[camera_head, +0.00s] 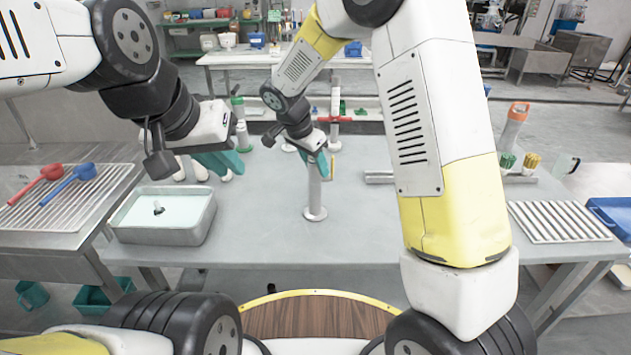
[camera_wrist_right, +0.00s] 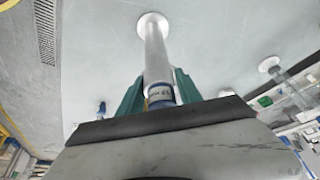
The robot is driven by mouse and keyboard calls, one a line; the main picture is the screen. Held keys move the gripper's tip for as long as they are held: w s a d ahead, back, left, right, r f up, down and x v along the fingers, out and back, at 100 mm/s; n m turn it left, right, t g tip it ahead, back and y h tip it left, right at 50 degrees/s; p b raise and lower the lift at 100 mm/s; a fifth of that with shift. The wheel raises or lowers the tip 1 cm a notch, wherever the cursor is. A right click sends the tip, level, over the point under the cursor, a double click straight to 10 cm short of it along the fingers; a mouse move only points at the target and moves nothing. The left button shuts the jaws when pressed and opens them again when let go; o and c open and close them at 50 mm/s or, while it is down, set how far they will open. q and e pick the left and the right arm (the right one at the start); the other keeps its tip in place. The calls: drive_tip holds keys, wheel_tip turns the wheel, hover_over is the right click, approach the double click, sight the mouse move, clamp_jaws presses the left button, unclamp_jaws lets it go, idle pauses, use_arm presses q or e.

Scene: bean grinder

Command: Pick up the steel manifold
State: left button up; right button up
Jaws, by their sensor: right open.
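The steel manifold appears to be the upright pale metal tube (camera_head: 314,192) with a round flat foot, standing on the grey table. In the right wrist view the same tube (camera_wrist_right: 155,50) runs from its round foot to a blue-banded end near the gripper. My right gripper (camera_head: 320,160) is over the tube's top. Its teal fingers (camera_wrist_right: 160,92) are open, one on each side of the tube; contact cannot be told. My left gripper (camera_head: 218,163) hangs over the left part of the table, behind the grey basin; its finger gap is not clear.
A grey basin (camera_head: 163,234) of pale liquid stands at the left. Red (camera_head: 50,172) and blue scoops (camera_head: 84,172) lie on the left rack. A ribbed white tray (camera_head: 558,222) and an orange-topped cylinder (camera_head: 514,128) are at the right. The table front around the foot is clear.

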clamp_jaws()
drive_tip(key=shift+r, duration=0.1)
idle(1.2)
